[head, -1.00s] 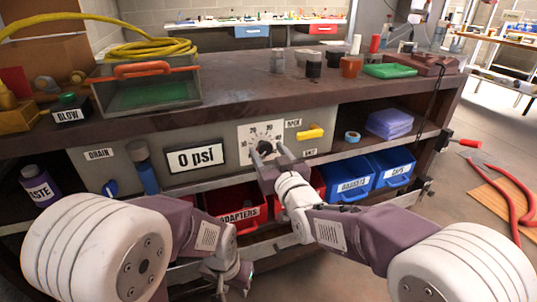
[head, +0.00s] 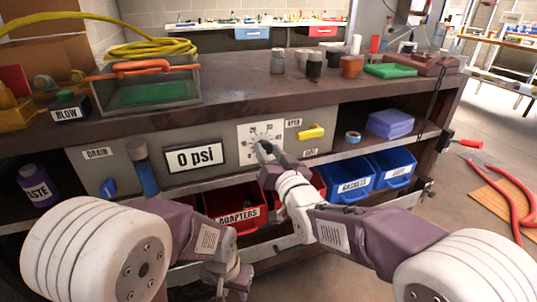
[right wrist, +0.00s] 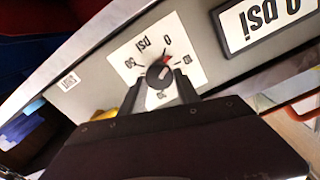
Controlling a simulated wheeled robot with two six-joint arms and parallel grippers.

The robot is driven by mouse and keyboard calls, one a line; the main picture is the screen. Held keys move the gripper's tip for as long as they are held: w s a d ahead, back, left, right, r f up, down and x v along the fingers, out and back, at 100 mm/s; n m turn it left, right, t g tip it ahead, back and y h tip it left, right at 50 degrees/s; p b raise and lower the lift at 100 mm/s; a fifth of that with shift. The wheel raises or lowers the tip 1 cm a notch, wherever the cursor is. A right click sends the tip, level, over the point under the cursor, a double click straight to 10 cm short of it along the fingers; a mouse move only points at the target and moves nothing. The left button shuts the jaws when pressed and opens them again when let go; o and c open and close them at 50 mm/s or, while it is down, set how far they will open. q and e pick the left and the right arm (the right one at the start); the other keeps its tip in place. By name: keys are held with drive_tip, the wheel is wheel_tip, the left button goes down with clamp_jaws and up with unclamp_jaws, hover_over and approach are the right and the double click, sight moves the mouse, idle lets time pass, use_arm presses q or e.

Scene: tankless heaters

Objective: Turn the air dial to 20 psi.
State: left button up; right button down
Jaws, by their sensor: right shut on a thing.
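The air dial is a small dark knob on a white scale plate (head: 247,130) on the grey panel. The knob (right wrist: 158,74) shows in the right wrist view with a red pointer near the 0 mark. My right gripper (head: 263,147) is shut on the knob, with one finger on each side of it. In the right wrist view its fingertips (right wrist: 160,85) reach up to the knob. The readout (head: 195,157) left of the dial says 0 psi; part of it shows in the right wrist view (right wrist: 262,20). My left gripper (head: 238,280) hangs low in front of the bench, its fingers unclear.
A yellow valve handle (head: 311,132) is right of the dial and a blue drain handle (head: 108,188) is far left. A red adapters bin (head: 236,207) and blue bins (head: 350,178) sit below the panel. A clear box (head: 148,88) stands on the bench top.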

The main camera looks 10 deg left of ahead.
drive_tip(key=m+b, duration=0.1)
drive_tip(key=m, duration=0.3)
drive_tip(key=shift+f+m, duration=0.1)
drive_tip(key=shift+m, duration=0.2)
drive_tip(key=m+b, duration=0.2)
drive_tip(key=m, duration=0.2)
drive_tip(key=shift+w+d+f+m, duration=0.1)
drive_tip(key=shift+m, duration=0.2)
drive_tip(key=m+b, duration=0.1)
drive_tip(key=m, duration=0.2)
drive_tip(key=shift+f+m, duration=0.1)
drive_tip(key=shift+m, duration=0.2)
drive_tip(key=shift+m+b, duration=1.3)
drive_tip(key=shift+m, duration=1.2)
drive_tip(key=c, duration=0.9)
unclamp_jaws()
